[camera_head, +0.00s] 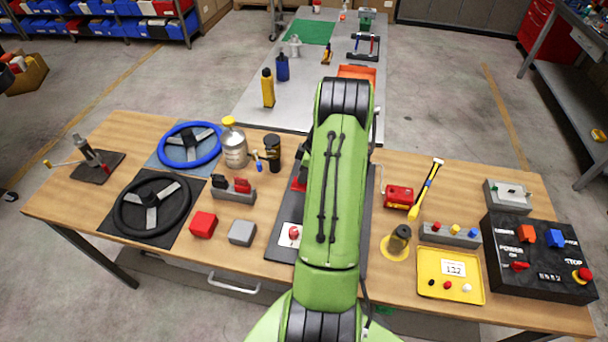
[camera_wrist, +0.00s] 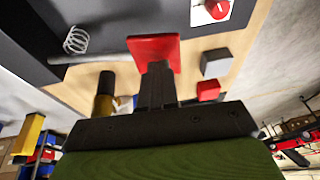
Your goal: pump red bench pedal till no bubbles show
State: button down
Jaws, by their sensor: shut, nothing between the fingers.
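The red pedal (camera_wrist: 155,48) shows in the wrist view as a flat red plate at the end of a metal bar (camera_wrist: 92,58), with a coil spring (camera_wrist: 75,40) beside it. My gripper (camera_wrist: 156,68) is shut and empty. Its fingertips overlap the lower edge of the pedal plate in the picture; I cannot tell if they touch it. In the head view my green arm covers the fingers and most of the dark pedal board (camera_head: 284,220); a sliver of red (camera_head: 298,184) shows at its left side. No bubbles or fluid line can be made out.
A red knob on a white plate (camera_head: 294,233) sits on the board. Red (camera_head: 203,225) and grey blocks (camera_head: 242,232), steering wheels and a yellow-capped jar (camera_head: 235,149) lie left. A red crank box (camera_head: 398,196), yellow tray (camera_head: 450,252) and black control panel (camera_head: 540,262) stand right.

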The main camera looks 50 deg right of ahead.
jog(key=shift+a+f, duration=0.1)
jog(key=shift+f, duration=0.2)
